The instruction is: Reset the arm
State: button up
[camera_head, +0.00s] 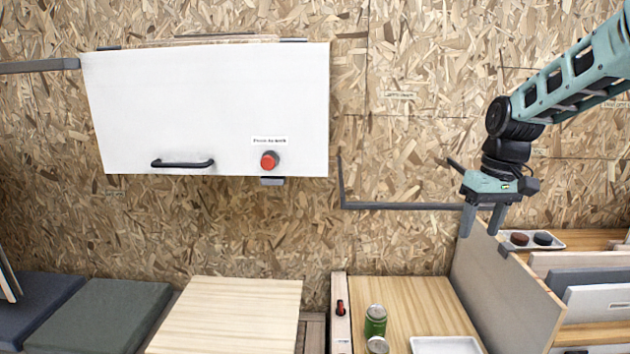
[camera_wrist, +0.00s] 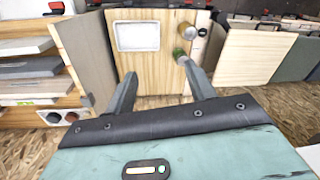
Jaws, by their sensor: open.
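My gripper (camera_head: 482,222) hangs from my arm at the right of the head view, fingers pointing down. It is in the air in front of the chipboard wall, just left of and above the shelf unit's side panel. Its two fingers are apart with nothing between them. In the wrist view my gripper (camera_wrist: 160,90) shows its two fingers spread at the middle, with the wooden counter beyond them. My arm reaches in from the upper right of the head view.
A white cabinet (camera_head: 205,105) with a black handle and red button hangs on the wall. A wooden counter (camera_head: 420,310) holds a green can (camera_head: 375,321), another can (camera_head: 377,345) and a white tray (camera_head: 446,345). A shelf unit (camera_head: 505,285) stands at right; dark cushions (camera_head: 105,312) lie at left.

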jog(key=s+a+n, duration=0.2)
jog(key=s+a, duration=0.6)
jog(key=a, duration=0.3)
jog(key=s+a+f+n, duration=0.1)
jog(key=s+a+f, duration=0.1)
jog(key=s, duration=0.6)
jog(key=s+a+f+n, duration=0.1)
jog(key=s+a, duration=0.2)
jog(key=s, duration=0.5)
jog(key=s+a+f+n, duration=0.1)
jog(key=s+a+f, duration=0.1)
jog(key=s, duration=0.6)
jog(key=shift+a+f+n, duration=0.3)
jog(key=shift+a+f, duration=0.05)
jog(key=shift+a, duration=0.15)
